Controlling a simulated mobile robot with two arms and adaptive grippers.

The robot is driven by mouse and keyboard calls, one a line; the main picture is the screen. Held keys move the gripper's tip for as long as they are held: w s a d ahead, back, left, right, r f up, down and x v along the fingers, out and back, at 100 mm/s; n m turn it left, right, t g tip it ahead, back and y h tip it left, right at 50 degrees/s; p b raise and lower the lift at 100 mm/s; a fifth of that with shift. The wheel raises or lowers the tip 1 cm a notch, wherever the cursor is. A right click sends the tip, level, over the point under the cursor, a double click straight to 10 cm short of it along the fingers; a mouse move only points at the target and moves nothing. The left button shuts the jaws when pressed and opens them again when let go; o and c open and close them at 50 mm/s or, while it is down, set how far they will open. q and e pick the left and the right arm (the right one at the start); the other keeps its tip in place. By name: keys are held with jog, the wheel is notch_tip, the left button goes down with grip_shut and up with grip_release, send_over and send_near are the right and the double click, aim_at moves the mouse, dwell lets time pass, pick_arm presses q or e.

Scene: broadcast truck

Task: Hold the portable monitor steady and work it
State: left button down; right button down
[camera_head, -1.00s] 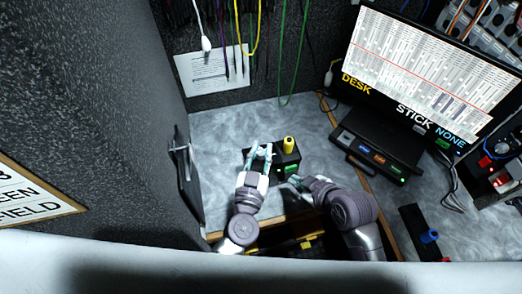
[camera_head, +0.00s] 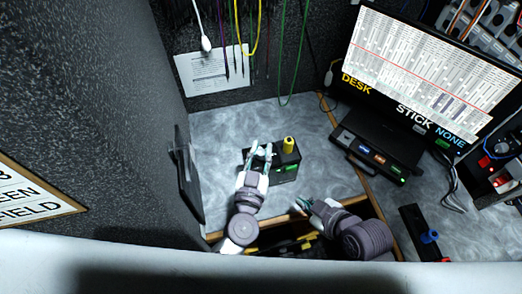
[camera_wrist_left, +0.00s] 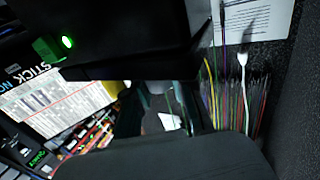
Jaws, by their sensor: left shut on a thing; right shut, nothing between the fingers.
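The portable monitor appears to be the small black box (camera_head: 287,175) on the grey worktop, with a yellow knob (camera_head: 288,144) on top and a green part on its near side. My left gripper (camera_head: 259,152) is shut on its left part. In the left wrist view the dark box (camera_wrist_left: 130,25) fills the top, with a green button (camera_wrist_left: 48,47) and a lit green light (camera_wrist_left: 67,42). The gripper's contact is partly hidden there. My right gripper (camera_head: 303,204) is shut and empty, apart from the box, near the worktop's front edge.
A large screen (camera_head: 430,70) and a black button panel (camera_head: 375,155) stand at the right. A black strip with a blue knob (camera_head: 429,236) lies at front right. Cables hang behind, beside a paper sheet (camera_head: 212,75). An open recess lies below the front edge.

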pick_arm(q)
jog(key=c, duration=0.9)
grip_release()
jog(key=shift+s, duration=0.1)
jog(key=s+a, duration=0.1)
jog(key=s, duration=1)
jog(key=shift+s+a, duration=0.35)
jog(key=shift+a, duration=0.05)
jog(key=shift+f, duration=0.1)
